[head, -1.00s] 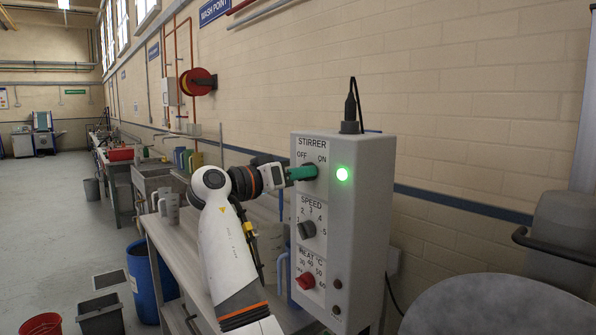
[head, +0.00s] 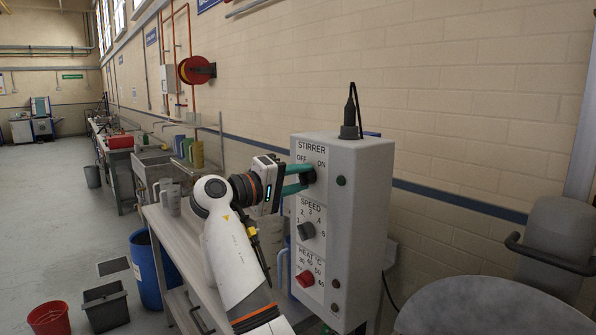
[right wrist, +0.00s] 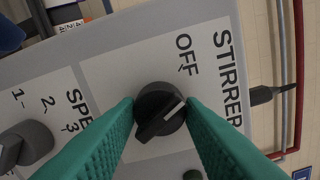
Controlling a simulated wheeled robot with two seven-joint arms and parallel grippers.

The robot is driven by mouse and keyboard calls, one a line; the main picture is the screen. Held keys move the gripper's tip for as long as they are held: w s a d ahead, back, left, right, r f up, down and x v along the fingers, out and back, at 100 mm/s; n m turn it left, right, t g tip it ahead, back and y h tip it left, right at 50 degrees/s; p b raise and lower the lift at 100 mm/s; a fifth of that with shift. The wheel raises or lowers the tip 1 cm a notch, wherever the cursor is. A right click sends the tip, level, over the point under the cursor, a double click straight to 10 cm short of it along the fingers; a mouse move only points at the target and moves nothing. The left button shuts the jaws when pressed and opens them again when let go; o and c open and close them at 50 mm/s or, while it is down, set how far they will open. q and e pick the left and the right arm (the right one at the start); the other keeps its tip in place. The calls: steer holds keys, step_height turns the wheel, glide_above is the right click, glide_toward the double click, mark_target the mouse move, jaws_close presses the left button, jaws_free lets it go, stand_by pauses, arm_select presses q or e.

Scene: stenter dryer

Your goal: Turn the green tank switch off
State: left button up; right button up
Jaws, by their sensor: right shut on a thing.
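The grey control box (head: 368,215) has a black STIRRER knob (head: 309,175) at the top of its front, between OFF and ON labels. The lamp (head: 341,181) beside the knob is dark. My right gripper (head: 302,179) has its teal fingers on either side of the knob and is shut on it. The right wrist view shows the knob (right wrist: 160,112) between both fingertips. Its white pointer line is tilted, and the OFF label (right wrist: 186,55) shows near it; ON is not visible there. My left gripper is not in view.
Below are the SPEED knob (head: 306,230) and red HEAT knob (head: 306,279). A bench (head: 188,245) with jugs stands left of the box. A round grey lid (head: 490,306) is at the front right. A blue drum (head: 148,268) and bins stand on the floor.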

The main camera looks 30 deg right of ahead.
steer(key=shift+r+n+p, duration=0.15)
steer(key=shift+n+p, duration=0.75)
steer(key=shift+n, duration=0.7)
steer(key=o, duration=1)
steer(key=a+b, duration=0.4)
steer(key=a, duration=0.8)
steer(key=shift+s, duration=0.4)
steer(key=shift+f, duration=0.25)
